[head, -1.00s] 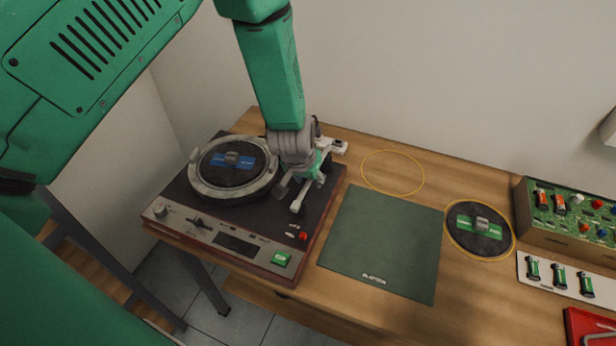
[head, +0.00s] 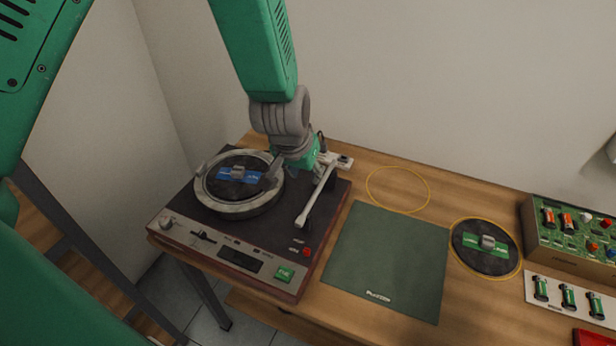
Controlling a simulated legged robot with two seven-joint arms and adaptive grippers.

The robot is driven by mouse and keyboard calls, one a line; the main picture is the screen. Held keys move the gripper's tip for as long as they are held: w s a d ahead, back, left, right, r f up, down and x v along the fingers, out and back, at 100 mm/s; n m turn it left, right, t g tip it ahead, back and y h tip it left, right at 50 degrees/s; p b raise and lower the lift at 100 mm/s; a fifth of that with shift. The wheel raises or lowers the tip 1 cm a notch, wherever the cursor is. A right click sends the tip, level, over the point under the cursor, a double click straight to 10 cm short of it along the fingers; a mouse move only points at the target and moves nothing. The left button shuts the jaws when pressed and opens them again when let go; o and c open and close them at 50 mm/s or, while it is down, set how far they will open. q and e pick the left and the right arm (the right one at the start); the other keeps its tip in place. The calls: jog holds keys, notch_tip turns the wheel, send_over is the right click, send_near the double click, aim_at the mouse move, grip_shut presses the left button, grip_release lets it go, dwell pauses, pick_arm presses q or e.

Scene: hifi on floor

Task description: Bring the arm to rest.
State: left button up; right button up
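The turntable (head: 225,262) stands at the left of the wooden bench. A black record with a blue label (head: 238,175) lies on its platter. The pale tonearm (head: 318,196) lies along the deck's right side, clear of the platter, its head toward the front. Whether it sits in a rest clip cannot be told. My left gripper (head: 277,170) is low over the deck between the platter's right edge and the tonearm. Its fingers are small and partly hidden by its wrist, so their opening and any contact are unclear. My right gripper is out of view.
A green mat (head: 385,260) lies right of the turntable. A yellow ring (head: 398,189) is marked behind it. A green-label record (head: 486,247) lies in another ring. A circuit box (head: 570,235) and a white strip with green cylinders (head: 566,298) stand at the right.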

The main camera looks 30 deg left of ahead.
pick_arm(q)
jog(key=shift+d, duration=0.15)
jog(key=shift+d, duration=0.1)
jog(key=s+a+f+g, duration=0.1)
jog(key=s+f, duration=0.3)
jog(key=s, duration=0.1)
jog(key=s+a+f, duration=0.1)
jog(key=s+f, duration=0.4)
jog(key=s+a+f+g, duration=0.1)
jog(key=s+f, duration=0.4)
jog(key=shift+m+g, duration=0.3)
jog(key=s+f+g, duration=0.1)
jog(key=s+f, duration=0.1)
jog(key=s, duration=0.5)
jog(key=s+f+g, duration=0.1)
jog(key=s+f, duration=0.2)
jog(key=s, duration=0.4)
notch_tip(320, 180, down, 14)
jog(key=w+d+m+b, duration=0.1)
jog(key=b, duration=1.4)
jog(key=shift+w+f+t, duration=0.2)
jog(key=shift+w+t, duration=0.1)
jog(key=shift+t, duration=0.1)
